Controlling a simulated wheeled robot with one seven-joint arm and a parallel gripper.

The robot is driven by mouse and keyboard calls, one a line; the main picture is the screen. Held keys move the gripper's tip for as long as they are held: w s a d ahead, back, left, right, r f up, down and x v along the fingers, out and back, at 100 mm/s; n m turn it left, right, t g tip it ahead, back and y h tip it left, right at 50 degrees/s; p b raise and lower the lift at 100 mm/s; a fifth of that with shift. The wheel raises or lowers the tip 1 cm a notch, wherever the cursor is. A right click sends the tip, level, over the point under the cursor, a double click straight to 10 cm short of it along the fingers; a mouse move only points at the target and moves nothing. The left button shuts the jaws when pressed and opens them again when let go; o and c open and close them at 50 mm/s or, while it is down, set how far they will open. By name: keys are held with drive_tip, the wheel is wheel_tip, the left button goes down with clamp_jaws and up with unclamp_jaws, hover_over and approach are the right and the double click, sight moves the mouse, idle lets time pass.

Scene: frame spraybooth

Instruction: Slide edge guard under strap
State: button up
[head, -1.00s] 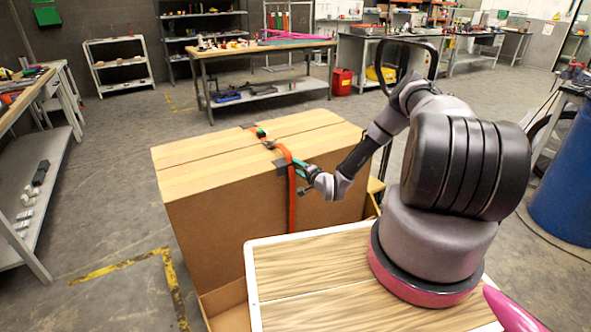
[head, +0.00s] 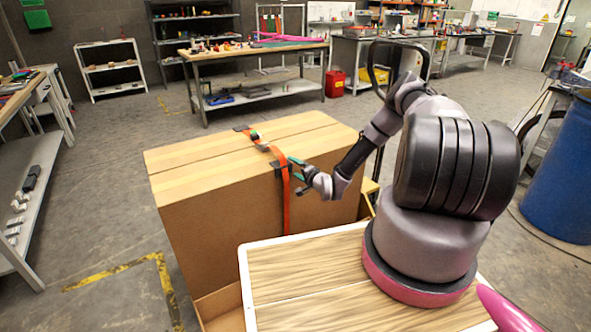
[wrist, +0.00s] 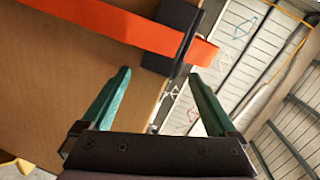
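A tall cardboard box (head: 215,205) stands ahead with an orange strap (head: 286,205) over its top and down its near face. A black edge guard (wrist: 172,28) sits at the box edge where the strap crosses it; it shows on both sides of the strap. In the head view this guard (head: 278,168) is small and partly hidden by the strap and fingers. Another dark guard (head: 241,128) lies under the strap at the far edge. My gripper (wrist: 160,75) is open, its green fingers spread with nothing held, just short of the guard. It also shows in the head view (head: 294,172).
A buckle (head: 255,136) sits on the strap on the box top. My wood-topped base lies close in front of the box. A workbench (head: 255,55) stands behind, shelves at left, and a blue barrel (head: 560,180) at right. Floor left of the box is clear.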

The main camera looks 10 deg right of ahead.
drive_tip(key=shift+s, duration=0.1)
drive_tip(key=v, duration=1)
drive_tip(key=w+d+r+n+g+h, duration=0.1)
drive_tip(key=w+d+r+n+g, duration=0.15)
drive_tip(key=r, duration=0.55)
drive_tip(key=w+d+r+n+g+h, duration=0.1)
drive_tip(key=d+r+n+g+h, duration=0.2)
drive_tip(key=r, duration=0.6)
drive_tip(key=s+r+n+g+h, duration=0.1)
drive_tip(key=s+r, duration=0.2)
drive_tip(key=r, duration=0.6)
drive_tip(key=s+r+n+g+h, duration=0.1)
drive_tip(key=s+r, duration=0.2)
drive_tip(key=r, duration=0.5)
drive_tip(key=s+a+f+v, duration=0.1)
drive_tip(key=s+a+v, duration=0.1)
drive_tip(key=v, duration=1.7)
drive_tip(key=s+a+r+y, duration=0.1)
drive_tip(key=s+a+r, duration=0.1)
drive_tip(key=s, duration=0.6)
drive_tip(key=s+a+r+y, duration=0.1)
drive_tip(key=s+a+r, duration=0.2)
drive_tip(key=s, duration=0.5)
drive_tip(key=shift+s+a+r+m+g+y, duration=0.25)
drive_tip(key=shift+a+r+m+g+y, duration=0.1)
drive_tip(key=shift+a, duration=0.3)
